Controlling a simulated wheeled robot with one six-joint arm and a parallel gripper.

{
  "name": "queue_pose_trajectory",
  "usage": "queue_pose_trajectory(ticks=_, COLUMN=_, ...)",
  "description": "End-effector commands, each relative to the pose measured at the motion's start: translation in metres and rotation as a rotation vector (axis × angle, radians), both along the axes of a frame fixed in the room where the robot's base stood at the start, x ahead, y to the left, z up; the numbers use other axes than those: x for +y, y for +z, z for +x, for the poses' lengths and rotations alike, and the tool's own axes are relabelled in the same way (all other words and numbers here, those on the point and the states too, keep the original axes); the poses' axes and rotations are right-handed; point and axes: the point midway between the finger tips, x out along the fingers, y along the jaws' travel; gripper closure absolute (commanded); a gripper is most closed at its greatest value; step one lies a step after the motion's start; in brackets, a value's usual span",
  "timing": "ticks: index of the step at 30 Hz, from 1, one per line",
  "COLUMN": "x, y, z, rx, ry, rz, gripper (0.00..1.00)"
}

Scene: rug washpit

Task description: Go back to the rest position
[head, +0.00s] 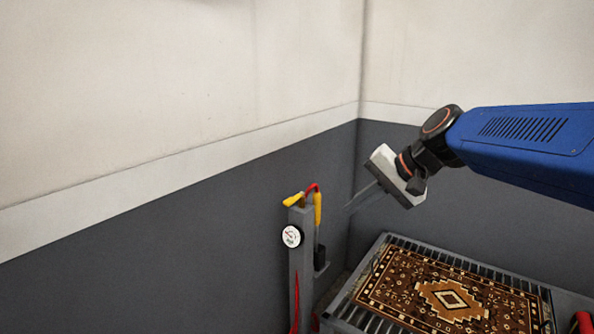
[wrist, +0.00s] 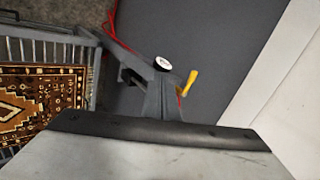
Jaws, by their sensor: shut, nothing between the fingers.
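My gripper (head: 362,197) is at the end of my blue arm, right of centre in the head view. Its thin fingers point down and left, close together, with nothing between them. It hangs in the air, apart from the grey post (head: 301,262) on its left and above the level of the rug. In the wrist view the pale gripper body fills the bottom, and the fingers do not show.
The post carries a round gauge (head: 291,236), a yellow lever (head: 293,199) and a red hose (head: 296,300). A patterned rug (head: 450,297) lies on a slatted rack (head: 385,243) at lower right. Walls meet in a corner behind. A red object (head: 584,322) shows at the right edge.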

Motion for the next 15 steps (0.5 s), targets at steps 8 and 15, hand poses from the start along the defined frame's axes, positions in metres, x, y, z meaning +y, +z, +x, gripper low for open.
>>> queue_pose_trajectory(ticks=8, x=-0.037, y=-0.064, z=-0.102, rx=-0.051, ry=0.14, rz=-0.326, gripper=1.0)
queue_pose_trajectory(ticks=15, x=-0.079, y=-0.116, z=-0.171, rx=-0.088, ry=0.267, rz=-0.594, gripper=1.0)
